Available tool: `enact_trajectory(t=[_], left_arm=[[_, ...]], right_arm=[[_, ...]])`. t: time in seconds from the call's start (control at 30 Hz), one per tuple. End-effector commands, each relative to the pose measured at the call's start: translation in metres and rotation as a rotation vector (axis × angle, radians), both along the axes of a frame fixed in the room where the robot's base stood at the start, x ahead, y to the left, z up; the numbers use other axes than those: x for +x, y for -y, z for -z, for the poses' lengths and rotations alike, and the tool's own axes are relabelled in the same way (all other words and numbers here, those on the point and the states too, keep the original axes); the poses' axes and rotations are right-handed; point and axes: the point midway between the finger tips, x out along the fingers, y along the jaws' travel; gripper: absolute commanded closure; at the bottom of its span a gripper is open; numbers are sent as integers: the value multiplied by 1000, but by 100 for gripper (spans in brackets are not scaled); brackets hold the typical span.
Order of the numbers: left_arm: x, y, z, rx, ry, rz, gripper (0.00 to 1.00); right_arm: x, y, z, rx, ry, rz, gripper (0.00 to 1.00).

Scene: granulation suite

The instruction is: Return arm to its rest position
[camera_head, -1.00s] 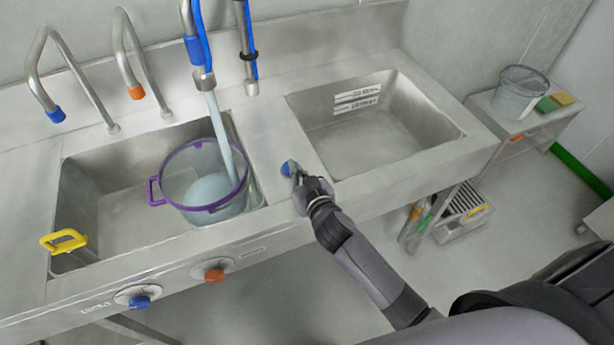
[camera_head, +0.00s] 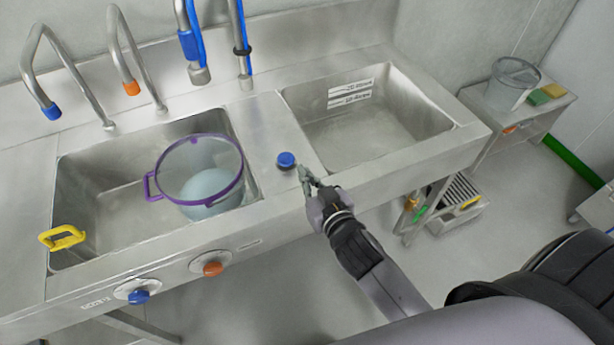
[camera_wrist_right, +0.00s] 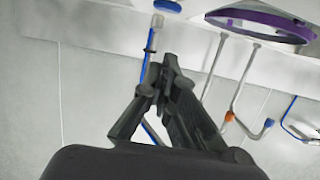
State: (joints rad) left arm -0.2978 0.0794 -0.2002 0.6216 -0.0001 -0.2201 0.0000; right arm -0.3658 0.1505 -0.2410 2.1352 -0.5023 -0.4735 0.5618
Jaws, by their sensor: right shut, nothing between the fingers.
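My right gripper (camera_head: 305,176) is shut and empty, just in front of a blue knob (camera_head: 286,160) on the deck between the two sink basins. It looks apart from the knob. In the right wrist view my right gripper (camera_wrist_right: 168,62) has its fingers together with nothing between them. My right arm reaches in from the lower right over the sink's front edge. My left gripper is not in view.
A clear bucket with a purple rim (camera_head: 198,200) stands in the left basin (camera_head: 110,215) with liquid in it. The right basin (camera_head: 375,125) is empty. A side table (camera_head: 545,105) holds another bucket (camera_head: 511,84).

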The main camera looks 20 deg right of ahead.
Motion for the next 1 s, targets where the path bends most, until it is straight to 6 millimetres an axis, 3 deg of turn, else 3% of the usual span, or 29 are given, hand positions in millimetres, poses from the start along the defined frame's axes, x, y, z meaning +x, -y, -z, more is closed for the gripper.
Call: enact_trajectory(t=[0.4,0.57,0.73,1.0], left_arm=[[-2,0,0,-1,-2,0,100],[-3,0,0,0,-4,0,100],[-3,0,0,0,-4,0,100],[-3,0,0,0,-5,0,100]], right_arm=[[0,1,0,0,-3,2,100],[-14,14,15,-14,-107,47,100],[-64,36,51,-56,-402,98,100],[-148,38,82,-106,-782,24,100]])
